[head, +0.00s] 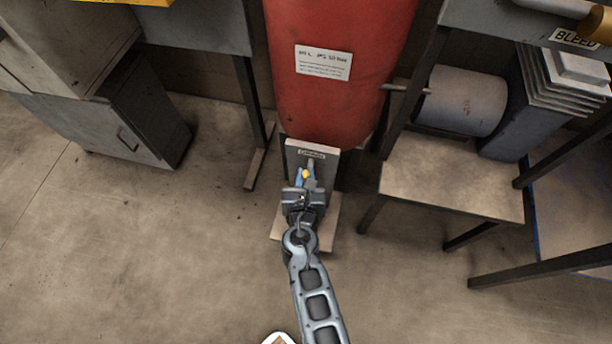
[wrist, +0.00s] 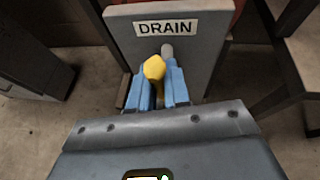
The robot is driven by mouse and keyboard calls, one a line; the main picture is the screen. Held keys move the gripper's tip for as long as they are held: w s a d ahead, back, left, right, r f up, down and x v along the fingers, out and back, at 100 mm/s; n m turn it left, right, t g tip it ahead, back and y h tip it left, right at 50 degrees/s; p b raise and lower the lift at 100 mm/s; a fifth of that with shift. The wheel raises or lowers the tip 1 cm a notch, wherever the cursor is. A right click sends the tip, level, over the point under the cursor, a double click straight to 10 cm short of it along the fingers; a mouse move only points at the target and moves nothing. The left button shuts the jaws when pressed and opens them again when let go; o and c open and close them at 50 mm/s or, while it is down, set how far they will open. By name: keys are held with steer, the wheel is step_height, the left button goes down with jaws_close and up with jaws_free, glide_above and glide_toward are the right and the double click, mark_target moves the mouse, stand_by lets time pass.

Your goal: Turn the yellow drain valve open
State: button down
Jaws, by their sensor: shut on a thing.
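The yellow drain valve (wrist: 154,68) shows between the blue fingers of my gripper (wrist: 159,88) in the wrist view. My gripper is shut on it. Behind it stands a grey plate (wrist: 203,55) with a "DRAIN" label (wrist: 167,27) and a short grey stub. In the head view my gripper (head: 306,178) is at the same plate (head: 327,160), below the red tank, and only a small yellow part of the valve (head: 306,174) shows. The fingers hide the valve's lower part.
The red tank (head: 340,110) rises behind the plate. A low table (head: 450,178) with a grey cylinder (head: 463,101) stands to the right. A grey cabinet (head: 135,125) stands to the left. The floor (head: 160,260) in front and to the left is clear.

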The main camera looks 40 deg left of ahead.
steer(key=c, duration=1.2)
jaws_free()
steer(key=shift+o, duration=0.2)
steer(key=p+v, duration=0.3)
steer(key=v, duration=0.4)
steer(key=shift+s+d+p, duration=0.2)
steer(key=shift+s+p, duration=0.1)
steer(key=shift+p, duration=0.05)
steer(key=shift+r, duration=0.1)
